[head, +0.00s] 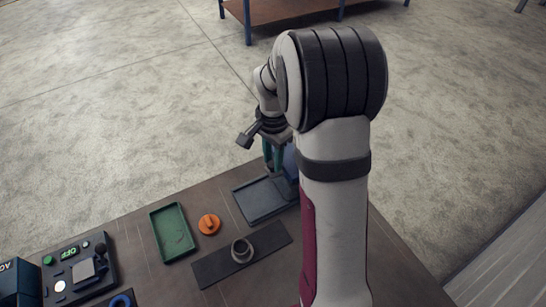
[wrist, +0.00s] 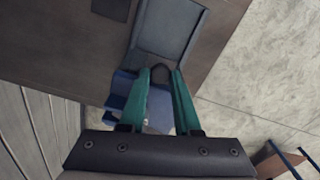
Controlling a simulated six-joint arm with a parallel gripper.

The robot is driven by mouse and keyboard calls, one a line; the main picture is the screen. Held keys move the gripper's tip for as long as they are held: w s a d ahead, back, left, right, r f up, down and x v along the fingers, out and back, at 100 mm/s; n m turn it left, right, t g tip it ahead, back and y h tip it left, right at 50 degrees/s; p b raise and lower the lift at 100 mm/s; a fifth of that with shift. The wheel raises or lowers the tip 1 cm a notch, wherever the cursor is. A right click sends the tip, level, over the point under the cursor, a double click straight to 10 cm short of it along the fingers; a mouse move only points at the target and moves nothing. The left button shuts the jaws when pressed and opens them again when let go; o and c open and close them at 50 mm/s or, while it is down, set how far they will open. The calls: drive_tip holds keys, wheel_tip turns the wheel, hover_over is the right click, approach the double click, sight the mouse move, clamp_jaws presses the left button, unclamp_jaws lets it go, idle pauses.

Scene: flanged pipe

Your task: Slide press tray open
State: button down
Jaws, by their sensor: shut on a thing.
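The press tray (head: 262,202) is a flat blue-grey tray with a raised rim at the table's far edge. In the wrist view the tray (wrist: 168,32) stretches away above my fingertips. My gripper (head: 273,170) points down at the tray's far end, with green fingers. In the wrist view my gripper (wrist: 160,74) is shut on a small dark handle (wrist: 160,70) at the tray's near end. A blue body (wrist: 125,98), apparently the press, lies beside and below the fingers. In the head view my arm hides most of it, so how far out the tray stands is unclear.
A green tray (head: 172,232), an orange part (head: 209,224) and a grey flanged pipe (head: 242,250) on a dark mat (head: 212,267) lie nearby. A control box (head: 80,270) stands at lower left. Open floor lies beyond the table.

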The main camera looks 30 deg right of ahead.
idle(0.3)
drive_tip(key=a, duration=1.1)
drive_tip(key=c, duration=0.6)
unclamp_jaws()
wheel_tip(320, 180, up, 16)
drive_tip(key=shift+f, duration=0.1)
